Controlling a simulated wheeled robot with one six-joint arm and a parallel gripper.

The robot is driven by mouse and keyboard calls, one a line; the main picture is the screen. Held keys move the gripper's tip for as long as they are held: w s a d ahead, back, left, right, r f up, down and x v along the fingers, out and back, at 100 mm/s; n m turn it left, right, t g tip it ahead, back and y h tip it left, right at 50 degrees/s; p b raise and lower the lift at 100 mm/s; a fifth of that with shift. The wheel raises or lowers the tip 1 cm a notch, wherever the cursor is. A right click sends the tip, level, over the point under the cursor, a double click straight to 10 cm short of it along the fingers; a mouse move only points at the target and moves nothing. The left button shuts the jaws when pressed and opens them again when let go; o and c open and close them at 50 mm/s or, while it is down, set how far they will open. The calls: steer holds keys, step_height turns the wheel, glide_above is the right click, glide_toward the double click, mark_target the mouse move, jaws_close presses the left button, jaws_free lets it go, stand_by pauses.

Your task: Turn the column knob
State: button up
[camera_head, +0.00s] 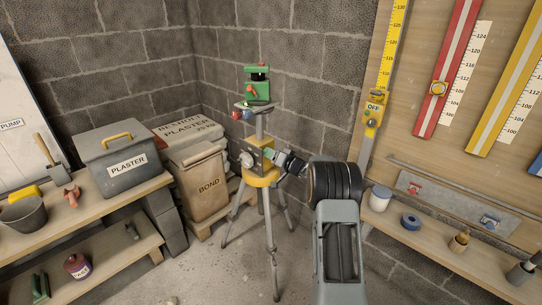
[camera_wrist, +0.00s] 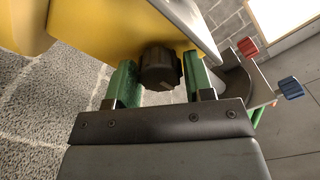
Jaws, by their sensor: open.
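The tripod (camera_head: 273,235) stands on the floor near the wall corner, with a yellow collar (camera_head: 262,181) around its column. In the wrist view a black ribbed knob (camera_wrist: 160,68) sticks out of the yellow collar (camera_wrist: 110,30). My gripper (camera_wrist: 158,72) is open, with one green finger on each side of the knob. Narrow gaps seem to show beside the knob; I cannot tell whether either finger touches it. In the head view my gripper (camera_head: 272,154) is at the collar, and I cannot make out the black knob there.
A green level (camera_head: 259,88) sits on the tripod's top. Red (camera_wrist: 247,46) and blue (camera_wrist: 290,88) knobs show beside my gripper. A shelf (camera_head: 440,245) with small items is at right.

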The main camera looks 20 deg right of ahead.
steer(key=shift+w+a, duration=0.1)
steer(key=shift+w, duration=0.2)
steer(key=c, duration=0.6)
steer(key=shift+c, duration=0.2)
